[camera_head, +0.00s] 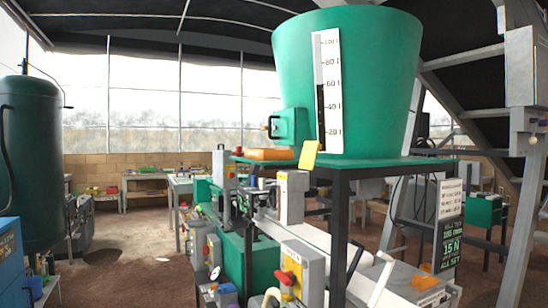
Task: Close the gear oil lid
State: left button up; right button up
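A large green tank (376,80) with a white level scale (327,90) stands on a green-topped stand at the centre. A small green box with a dark handle (291,126) is on its left side. A yellow plate (309,154) stands tilted above a grey box (292,196) below the tank; I cannot tell whether it is the gear oil lid. No part is clearly marked as gear oil. Neither of my grippers is in view.
Green and grey machinery with a red-knobbed control box (300,272) fills the lower middle. A tall dark green cylinder (30,165) stands at the left. A grey metal frame rises at the right. Brown floor (130,270) lies open at the left middle.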

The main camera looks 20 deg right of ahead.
aim_at(307, 160)
jog(key=l+u, duration=0.15)
jog(key=l, duration=0.35)
jog(key=l+u, duration=0.2)
jog(key=l, duration=0.35)
jog(key=k+l+u, duration=0.15)
jog(key=l, duration=0.35)
jog(key=k+l+u, duration=0.2)
jog(key=l, duration=0.3)
jog(key=l+u, duration=0.15)
jog(key=l, duration=0.35)
jog(key=k+l, duration=0.1)
jog(key=l, duration=0.3)
jog(key=k+l, duration=0.15)
jog(key=l, duration=0.25)
jog(key=k+l, duration=0.1)
jog(key=l, duration=0.3)
